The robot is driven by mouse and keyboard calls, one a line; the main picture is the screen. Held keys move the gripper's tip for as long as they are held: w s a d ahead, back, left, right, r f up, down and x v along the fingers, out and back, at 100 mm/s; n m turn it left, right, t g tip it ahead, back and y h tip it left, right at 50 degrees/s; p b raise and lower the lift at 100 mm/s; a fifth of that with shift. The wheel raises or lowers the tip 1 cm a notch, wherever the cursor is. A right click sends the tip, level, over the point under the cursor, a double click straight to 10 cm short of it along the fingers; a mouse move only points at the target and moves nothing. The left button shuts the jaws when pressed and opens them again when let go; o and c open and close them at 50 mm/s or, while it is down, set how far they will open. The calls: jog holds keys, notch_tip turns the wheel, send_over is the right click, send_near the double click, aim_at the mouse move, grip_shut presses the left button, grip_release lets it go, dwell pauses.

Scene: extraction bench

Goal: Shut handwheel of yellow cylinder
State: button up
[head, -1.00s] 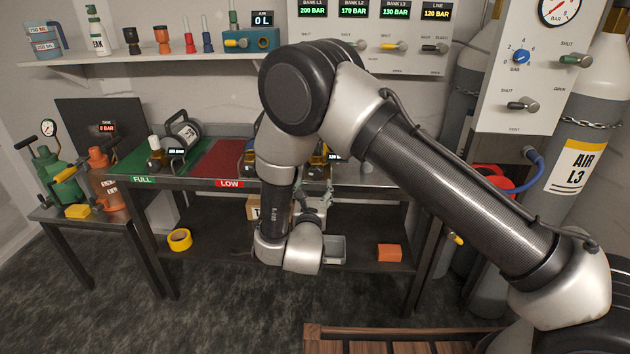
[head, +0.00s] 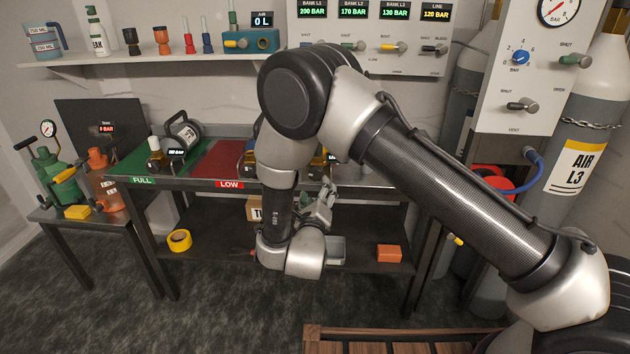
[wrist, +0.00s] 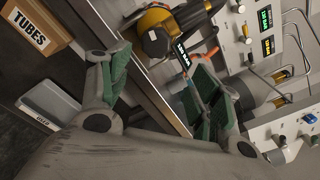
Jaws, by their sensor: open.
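In the wrist view a yellow cylinder (wrist: 157,19) lies at the top centre, with a dark round part (wrist: 155,42) at its near end and a lit readout beside it. I cannot tell whether that dark part is the handwheel or how far it is turned. In the head view my arm hides most of this area. My gripper (wrist: 160,88) is open and empty, its green-padded fingers spread wide below the cylinder in the wrist picture and apart from it. It also shows in the head view (head: 320,200), partly behind my arm, at the bench's front edge.
The bench has a green FULL mat (head: 136,163) and a red LOW mat (head: 219,160). A TUBES box (wrist: 31,30) and a grey tray (wrist: 50,101) sit on the lower shelf. A valve panel (head: 376,45) rises behind. An orange brick (head: 389,253) lies below right.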

aim_at(316, 177)
jog(key=w+n, duration=0.3)
jog(key=n, duration=0.6)
jog(key=w+n, duration=0.3)
jog(key=n, duration=0.6)
jog(key=w+a+n, duration=0.1)
jog(key=w+n, duration=0.2)
jog(key=n, duration=0.7)
jog(key=shift+w+f+y, duration=0.1)
jog(key=shift+w+y, duration=0.05)
jog(key=shift+y, duration=0.15)
jog(key=shift+c, duration=0.4)
jog(key=c, duration=1)
